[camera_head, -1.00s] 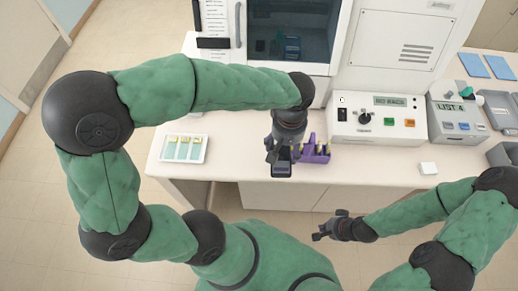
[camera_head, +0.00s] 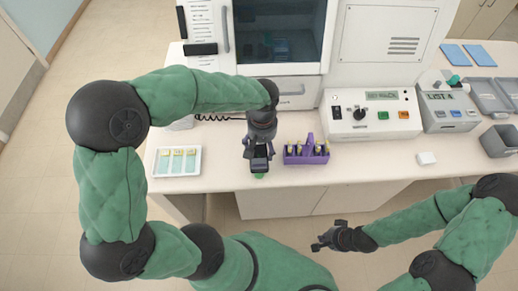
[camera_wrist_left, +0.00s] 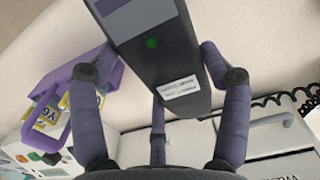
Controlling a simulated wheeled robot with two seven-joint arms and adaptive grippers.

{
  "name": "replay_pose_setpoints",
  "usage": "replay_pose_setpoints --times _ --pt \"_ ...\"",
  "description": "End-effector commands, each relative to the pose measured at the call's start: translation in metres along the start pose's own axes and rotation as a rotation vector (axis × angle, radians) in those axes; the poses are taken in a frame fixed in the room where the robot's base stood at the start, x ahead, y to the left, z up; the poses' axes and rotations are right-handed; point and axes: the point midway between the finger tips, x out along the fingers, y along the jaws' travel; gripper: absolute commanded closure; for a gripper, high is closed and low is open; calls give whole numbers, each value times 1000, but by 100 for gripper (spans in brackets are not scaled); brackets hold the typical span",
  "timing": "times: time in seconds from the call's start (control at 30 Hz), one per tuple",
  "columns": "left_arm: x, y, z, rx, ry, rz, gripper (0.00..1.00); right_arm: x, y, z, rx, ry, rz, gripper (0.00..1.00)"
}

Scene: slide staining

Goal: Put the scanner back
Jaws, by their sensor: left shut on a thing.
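The scanner (camera_wrist_left: 155,50) is a dark grey handheld body with a green light and a white label. In the left wrist view my left gripper (camera_wrist_left: 155,75) has its purple-grey fingers around it. In the head view my left gripper (camera_head: 258,160) hangs over the front edge of the bench, left of the purple rack; the scanner (camera_head: 260,165) shows only as a small dark shape there, with green below it. My right gripper (camera_head: 325,238) is empty, in front of the bench, with its fingers apart. I cannot make out the scanner's holder; my left arm covers part of the bench.
The purple rack (camera_head: 305,158) holds several yellow-labelled items. A white tray of slides (camera_head: 177,175) lies left. A coiled black cord (camera_head: 218,118) runs behind my arm. A control box (camera_head: 372,115) and a grey device (camera_head: 447,112) stand right.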

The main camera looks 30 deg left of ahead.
Motion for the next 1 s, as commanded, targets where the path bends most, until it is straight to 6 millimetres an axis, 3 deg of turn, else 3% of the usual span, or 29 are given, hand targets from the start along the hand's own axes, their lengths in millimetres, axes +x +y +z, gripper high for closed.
replay_pose_setpoints --times 0.2,0.37,0.63,1.0 --pt "20 -4 -17 -1 3 1 63 4 2 0 0 0 0 100" --pt "26 -6 -22 -2 1 0 63 5 2 0 0 0 0 100" --pt "60 -7 -26 0 1 0 63 13 5 0 0 0 0 100" --pt "64 -7 -26 0 3 1 63 15 5 0 0 0 0 100"
